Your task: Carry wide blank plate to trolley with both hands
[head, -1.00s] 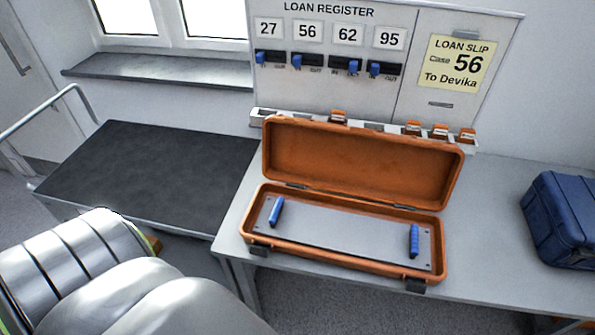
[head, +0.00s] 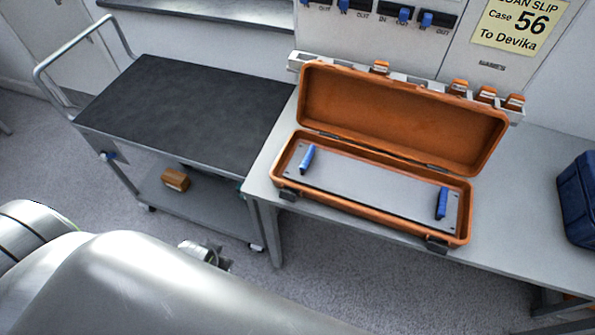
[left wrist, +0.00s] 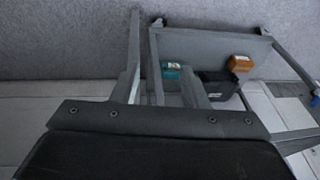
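The wide blank plate (head: 370,192) is a flat grey panel with a blue handle near each end. It lies inside the open orange case (head: 400,118) on the grey table. The trolley (head: 190,108) stands left of the table, with a bare black top and a rail at its far left end. My left arm crosses the lower left of the head view, away from the plate. My left gripper's fingers cannot be made out; a dark screwed part fills the bottom of the left wrist view. My right gripper is not in view.
The trolley's lower shelf holds an orange-brown block (head: 175,180); the left wrist view also shows a teal item (left wrist: 175,73) and a black item (left wrist: 218,86). A blue case (head: 579,200) sits on the table (head: 515,240) at right. A wall panel with a loan slip (head: 515,25) stands behind.

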